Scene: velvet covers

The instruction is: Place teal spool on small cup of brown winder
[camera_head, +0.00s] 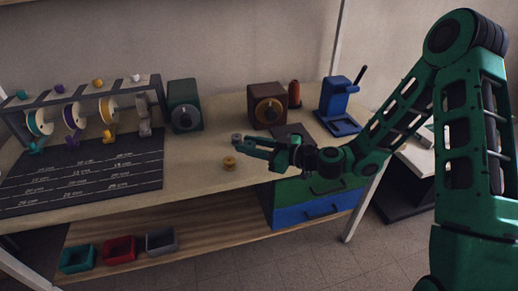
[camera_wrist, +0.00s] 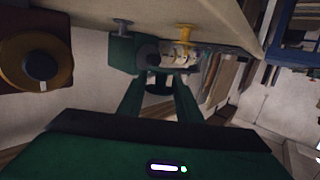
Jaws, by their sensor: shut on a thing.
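My gripper (camera_head: 240,147) is shut above the table between the rack and the brown winder, pointing left.
A green winder (camera_head: 185,105) and a spool rack (camera_head: 90,98) are to the left. A blue stand (camera_head: 338,106) and a red cylinder (camera_head: 295,94) are right of the brown winder.

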